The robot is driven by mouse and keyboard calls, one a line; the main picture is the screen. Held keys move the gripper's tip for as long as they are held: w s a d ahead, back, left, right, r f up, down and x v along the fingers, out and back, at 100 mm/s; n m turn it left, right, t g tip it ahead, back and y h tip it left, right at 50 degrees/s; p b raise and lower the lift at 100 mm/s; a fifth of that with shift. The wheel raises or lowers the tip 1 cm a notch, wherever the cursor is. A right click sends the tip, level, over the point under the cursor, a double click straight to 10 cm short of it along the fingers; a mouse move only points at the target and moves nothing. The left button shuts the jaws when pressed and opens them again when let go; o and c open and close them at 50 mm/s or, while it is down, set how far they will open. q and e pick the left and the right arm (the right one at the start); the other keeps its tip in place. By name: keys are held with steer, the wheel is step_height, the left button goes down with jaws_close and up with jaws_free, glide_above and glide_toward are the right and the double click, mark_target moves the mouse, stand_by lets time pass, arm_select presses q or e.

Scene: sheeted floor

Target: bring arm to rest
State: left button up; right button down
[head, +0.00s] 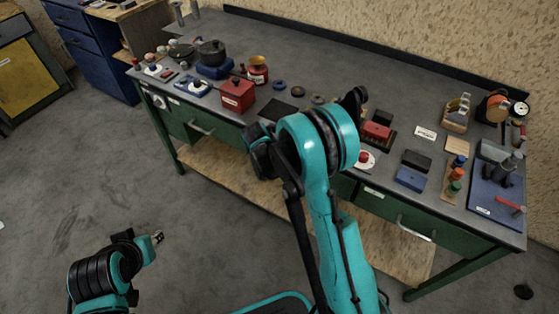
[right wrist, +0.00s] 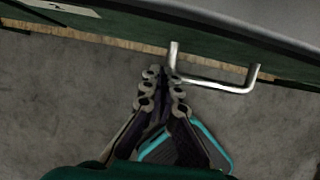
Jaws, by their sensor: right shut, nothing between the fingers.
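My right arm (head: 335,215), teal and black, rises through the middle of the head view in front of the workbench. Its gripper is hidden there behind the arm. In the right wrist view my right gripper (right wrist: 165,80) is shut and empty, its fingertips beside the left end of a metal drawer handle (right wrist: 215,83); I cannot tell whether they touch. My left arm (head: 100,270) is folded low at the lower left of the head view, over the floor. Only a small grey tip of the left gripper (head: 157,238) shows, so its opening is unclear.
The green workbench (head: 330,75) carries a red box (head: 237,94), a pot (head: 211,52), a blue block (head: 410,178) and a blue tray (head: 490,200). Drawer handles (head: 415,230) stick out from its front. The floor (head: 70,170) at the left is clear.

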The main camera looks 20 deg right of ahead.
steer(key=p+v, duration=0.4)
steer(key=v, duration=0.6)
steer(key=shift+s+a, duration=0.2)
steer(key=shift+a, duration=0.15)
steer(key=s+r+m+t+y, duration=0.1)
steer(key=s+r+m+y, duration=0.1)
steer(key=s+r+m, duration=0.8)
steer(key=s+a+r+m+t+y, duration=0.1)
steer(key=s+r+m+t, duration=0.2)
steer(key=s+m, duration=0.9)
steer(key=r+m, duration=0.1)
steer(key=m, duration=0.2)
steer(key=shift+s+a+m, duration=0.15)
steer(key=shift+s+m, duration=0.1)
steer(key=shift+m, duration=0.05)
steer(key=shift+r, duration=0.1)
